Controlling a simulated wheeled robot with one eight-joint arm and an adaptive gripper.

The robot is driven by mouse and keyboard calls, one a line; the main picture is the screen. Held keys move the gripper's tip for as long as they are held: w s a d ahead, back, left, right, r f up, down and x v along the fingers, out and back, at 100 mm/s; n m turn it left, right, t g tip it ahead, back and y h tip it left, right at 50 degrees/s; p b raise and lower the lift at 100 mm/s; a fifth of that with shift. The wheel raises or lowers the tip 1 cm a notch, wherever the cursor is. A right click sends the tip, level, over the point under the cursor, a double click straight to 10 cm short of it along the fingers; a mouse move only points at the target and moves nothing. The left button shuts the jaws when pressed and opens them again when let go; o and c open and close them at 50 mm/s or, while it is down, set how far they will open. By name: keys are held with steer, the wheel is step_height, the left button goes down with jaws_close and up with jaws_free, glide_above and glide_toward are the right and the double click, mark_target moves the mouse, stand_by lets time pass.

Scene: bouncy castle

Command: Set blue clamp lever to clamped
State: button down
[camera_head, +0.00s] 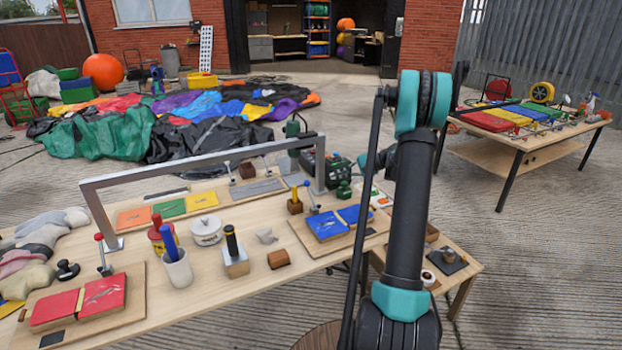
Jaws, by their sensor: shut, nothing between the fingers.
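A clamp lever with a blue knob (307,184) stands upright, tilted slightly left, at the back edge of a wooden board (374,232) on the long workbench. A folded blue fabric piece (340,221) with a light strip across it lies on the same board. My arm rises in the foreground to the right of the blue lever and bends at a teal elbow. The parts beyond the elbow are mostly hidden behind the upper arm. I cannot make out my gripper's fingers. Nothing of my arm visibly touches the lever.
A red-knobbed lever (101,252) stands beside red fabric (78,302) at the front left. A grey metal frame (200,172) spans the bench behind the blue lever. A white cup (178,269), a black-handled block (235,255) and a brown block (278,259) stand left of the blue board.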

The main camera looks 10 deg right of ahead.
steer(key=shift+a, duration=0.1)
steer(key=x, duration=0.9)
steer(key=shift+a+f, duration=0.1)
steer(key=shift+a, duration=0.15)
steer(key=shift+s+a, duration=0.25)
steer(key=shift+s+a+r, duration=0.2)
steer(key=shift+s+r, duration=0.3)
steer(key=shift+s, duration=0.15)
steer(key=shift+s+a+r, duration=0.15)
steer(key=shift+s+r, duration=0.35)
steer(key=shift+s, duration=0.15)
